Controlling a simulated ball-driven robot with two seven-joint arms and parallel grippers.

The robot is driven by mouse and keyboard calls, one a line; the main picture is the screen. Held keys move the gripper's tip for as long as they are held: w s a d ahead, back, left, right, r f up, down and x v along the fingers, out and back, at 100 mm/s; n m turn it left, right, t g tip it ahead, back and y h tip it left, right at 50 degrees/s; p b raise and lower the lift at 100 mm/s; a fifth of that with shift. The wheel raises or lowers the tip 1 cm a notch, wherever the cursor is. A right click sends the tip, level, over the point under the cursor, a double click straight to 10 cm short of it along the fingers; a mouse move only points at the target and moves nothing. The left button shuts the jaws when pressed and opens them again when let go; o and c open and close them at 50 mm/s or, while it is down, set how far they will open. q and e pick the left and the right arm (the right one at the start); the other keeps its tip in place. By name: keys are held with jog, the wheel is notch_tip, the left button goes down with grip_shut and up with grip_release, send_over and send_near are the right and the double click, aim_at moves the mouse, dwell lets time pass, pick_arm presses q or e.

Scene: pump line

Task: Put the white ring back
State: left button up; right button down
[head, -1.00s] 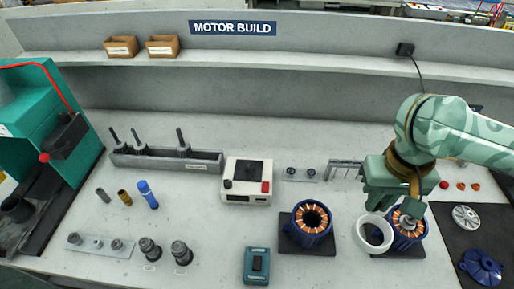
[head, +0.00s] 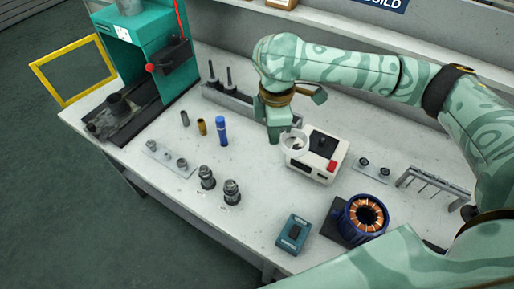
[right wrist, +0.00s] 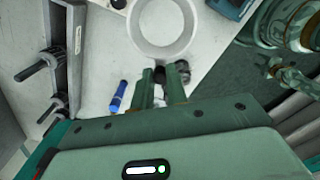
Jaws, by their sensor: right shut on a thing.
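The white ring (head: 292,153) hangs at my right gripper (head: 277,138), in front of the white box with the red button. My right gripper is shut on the ring's wall. In the right wrist view the ring (right wrist: 161,55) sits just beyond the fingertips (right wrist: 160,72), its opening facing the camera and pale bench showing through it. In the head view the gripper hides part of the ring's left side. My left gripper is not in view.
The white box with a red button (head: 325,165) is close to the ring. A grey rack with upright tools (head: 240,103) stands behind the gripper. A blue stator with copper windings (head: 345,215) is at right, a teal device (head: 293,234) in front.

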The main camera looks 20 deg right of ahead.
jog(key=w+f+n+b, duration=0.1)
jog(key=w+f+n, duration=0.1)
jog(key=f+n, duration=0.3)
jog(key=w+f+n+b, duration=0.1)
jog(key=f+n, duration=0.4)
jog(key=n, duration=0.6)
jog(key=w+f+n+b, duration=0.1)
jog(key=w+f+n, duration=0.2)
jog(key=n, duration=0.5)
jog(key=shift+w+a+f+n, duration=0.1)
jog(key=shift+w+f+n, duration=0.1)
jog(key=shift+f, duration=0.25)
jog(key=shift+w+f+n, duration=0.1)
jog(key=shift+f+n, duration=0.1)
jog(key=shift+f, duration=0.25)
notch_tip(320, 180, down, 4)
jog(key=b, duration=0.4)
jog(key=shift+r, duration=0.1)
jog(key=shift+s+p, duration=0.1)
jog(key=shift+p, duration=0.2)
jog(key=shift+f, duration=0.25)
jog(key=shift+f, duration=0.4)
